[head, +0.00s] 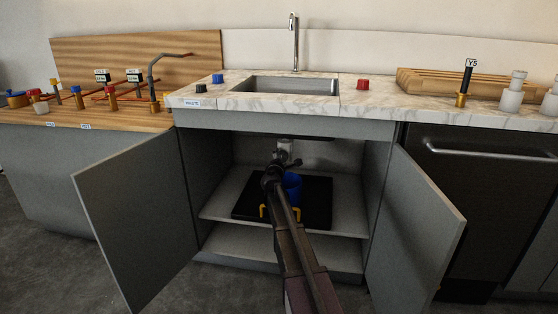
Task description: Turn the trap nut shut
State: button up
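The sink cabinet (222,178) stands open. A pale grey drain piece (284,144) hangs below the basin; the trap nut cannot be told apart from it at this size. My arm reaches in from the lower right. My gripper (279,159) is right below the drain piece, overlapping it in this view. I cannot tell whether they touch. The fingers are dark and small, so open or shut does not show. A blue container (292,184) stands on a black mat (320,205) on the cabinet shelf, partly hidden behind my arm.
The left door (130,215) and right door (420,220) swing outward on both sides of my arm. A yellow-handled item (264,211) lies at the mat's front. The sink (285,77), faucet (294,40) and marble counter (400,92) are above.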

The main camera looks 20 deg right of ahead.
jog(key=shift+s, duration=0.2)
jog(key=v, duration=1.2)
jog(key=shift+w, duration=0.1)
dwell(0.6)
